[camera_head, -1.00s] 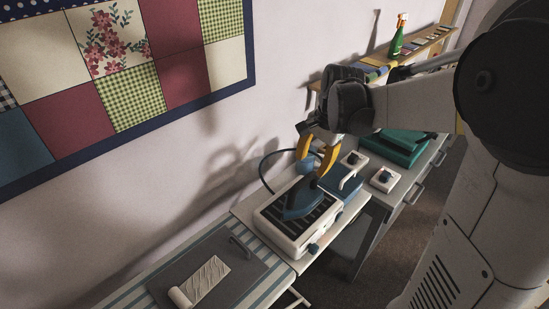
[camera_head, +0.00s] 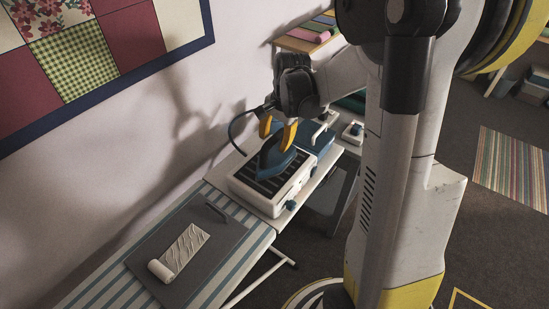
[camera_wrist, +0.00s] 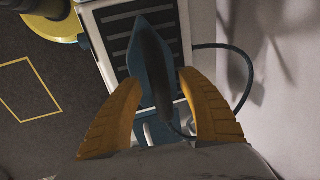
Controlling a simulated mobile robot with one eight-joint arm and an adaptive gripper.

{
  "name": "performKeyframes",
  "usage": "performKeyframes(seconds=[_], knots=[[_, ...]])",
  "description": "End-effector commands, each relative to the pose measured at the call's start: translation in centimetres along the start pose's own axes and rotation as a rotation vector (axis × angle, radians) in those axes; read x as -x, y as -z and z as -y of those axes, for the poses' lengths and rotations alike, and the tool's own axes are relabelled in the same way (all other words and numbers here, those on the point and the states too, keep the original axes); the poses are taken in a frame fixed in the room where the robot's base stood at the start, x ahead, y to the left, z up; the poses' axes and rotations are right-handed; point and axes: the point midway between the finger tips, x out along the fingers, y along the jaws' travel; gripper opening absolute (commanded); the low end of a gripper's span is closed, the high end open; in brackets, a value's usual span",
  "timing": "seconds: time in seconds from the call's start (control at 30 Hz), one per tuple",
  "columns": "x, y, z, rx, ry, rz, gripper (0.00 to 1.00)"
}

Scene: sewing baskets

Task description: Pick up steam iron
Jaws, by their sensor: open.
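The steam iron (camera_head: 274,158) is dark blue and rests on the slatted black top of a white base unit (camera_head: 262,200). In the wrist view the iron (camera_wrist: 146,55) points away from me, with its dark handle between my fingers. My gripper (camera_head: 278,130) has yellow fingers and is open just above the iron's rear part. In the wrist view the fingers of my gripper (camera_wrist: 160,95) stand on either side of the handle, apart from each other. Whether a finger touches the iron cannot be told.
A blue hose (camera_head: 233,130) loops from behind the iron near the wall. A striped ironing board (camera_head: 235,262) with a grey mat (camera_head: 190,275) and a white roll (camera_head: 182,250) lies in front. A blue box (camera_head: 322,140) stands just behind the base unit.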

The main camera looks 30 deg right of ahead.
Motion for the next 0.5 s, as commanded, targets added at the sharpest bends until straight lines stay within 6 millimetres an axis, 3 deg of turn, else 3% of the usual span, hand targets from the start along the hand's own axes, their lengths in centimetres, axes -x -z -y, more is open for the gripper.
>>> performKeyframes(seconds=[0.07, 0.2, 0.5], knots=[[0.07, 0.00, 0.01, 0.000, 0.000, 0.000, 0.46], [0.08, 0.00, 0.02, 0.000, 0.000, 0.000, 0.03], [0.13, 0.00, 0.04, 0.000, 0.001, 0.000, 0.00]])
